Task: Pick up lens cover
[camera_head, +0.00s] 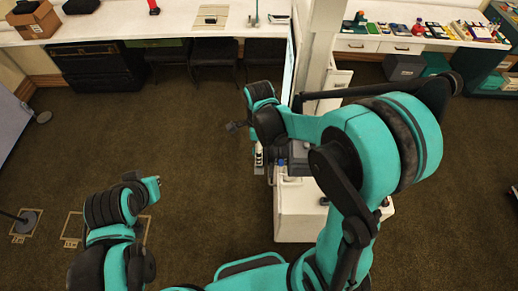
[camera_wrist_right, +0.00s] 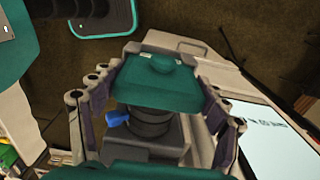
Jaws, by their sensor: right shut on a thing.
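A teal, squarish piece with a small raised bump, which I take for the lens cover (camera_wrist_right: 155,88), sits between the fingers of my right gripper (camera_wrist_right: 161,72) in the right wrist view. The dark fingers press along its two sides, so the gripper is shut on it. In the head view I cannot make the cover out clearly, as my right arm hides much of that area. My left gripper (camera_head: 152,188) is at lower left in the head view, over the floor and away from the cover. I cannot tell its finger opening.
A grey box (camera_head: 301,158) with a blue part stands on a white base (camera_head: 304,212) below my right arm. A black cylinder (camera_wrist_right: 150,120) shows behind the cover. A white pillar and screen (camera_wrist_right: 268,145) stand close by. Counters line the back; the floor at left centre is clear.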

